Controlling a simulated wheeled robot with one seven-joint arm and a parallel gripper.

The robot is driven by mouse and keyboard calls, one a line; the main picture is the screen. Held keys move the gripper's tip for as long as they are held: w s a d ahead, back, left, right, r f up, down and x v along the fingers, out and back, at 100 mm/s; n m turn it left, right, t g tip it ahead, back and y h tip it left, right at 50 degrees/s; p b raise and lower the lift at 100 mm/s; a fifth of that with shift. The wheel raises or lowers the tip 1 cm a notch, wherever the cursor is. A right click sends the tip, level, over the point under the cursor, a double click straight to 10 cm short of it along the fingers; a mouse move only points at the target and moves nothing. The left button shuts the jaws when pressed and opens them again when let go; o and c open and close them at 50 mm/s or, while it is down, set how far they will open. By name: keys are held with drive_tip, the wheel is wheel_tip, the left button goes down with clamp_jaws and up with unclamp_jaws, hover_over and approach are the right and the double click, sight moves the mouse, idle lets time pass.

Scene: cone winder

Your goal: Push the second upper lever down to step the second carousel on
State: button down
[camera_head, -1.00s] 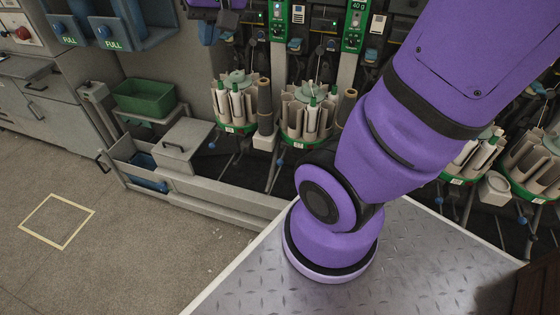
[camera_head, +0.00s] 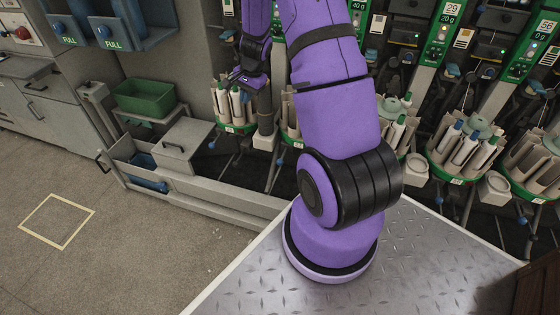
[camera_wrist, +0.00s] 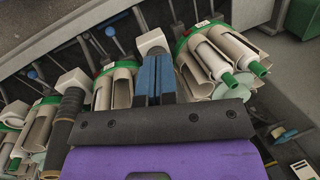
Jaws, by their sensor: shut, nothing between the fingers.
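The second carousel (camera_head: 288,118) is mostly hidden behind my arm in the head view; only its left edge with pale holders shows. In the wrist view it appears to be the middle carousel (camera_wrist: 122,88), partly behind my gripper. My gripper (camera_wrist: 155,78) is shut, its blue fingers together and empty. They lie between the middle carousel and the right one in the wrist picture. In the head view my gripper is above the first carousel (camera_head: 234,127), with the fingertips unclear. I cannot make out the second upper lever; my arm covers that area in the head view.
A dark tube (camera_head: 265,110) stands between the first two carousels. Blue-knobbed lower levers (camera_wrist: 110,31) stick out below the carousels. More carousels (camera_head: 462,150) stand to the right. A green bin (camera_head: 145,97) is at the left. The floor at left is clear.

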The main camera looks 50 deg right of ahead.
drive_tip(key=s+d+f+m+g, duration=0.1)
drive_tip(key=s+d+f+m, duration=0.15)
drive_tip(key=f, duration=0.35)
drive_tip(key=s+d+f+m, duration=0.1)
drive_tip(key=d+f, duration=0.2)
drive_tip(key=f, duration=0.3)
drive_tip(key=m+g, duration=0.1)
drive_tip(key=m, duration=0.1)
approach(280, 160)
drive_tip(key=shift+a+f, duration=0.2)
drive_tip(key=shift+w+a+f, duration=0.1)
drive_tip(key=shift+a+f, duration=0.05)
drive_tip(key=shift+f, duration=1.5)
drive_tip(key=shift+a+f, duration=0.2)
drive_tip(key=shift+f, duration=1.65)
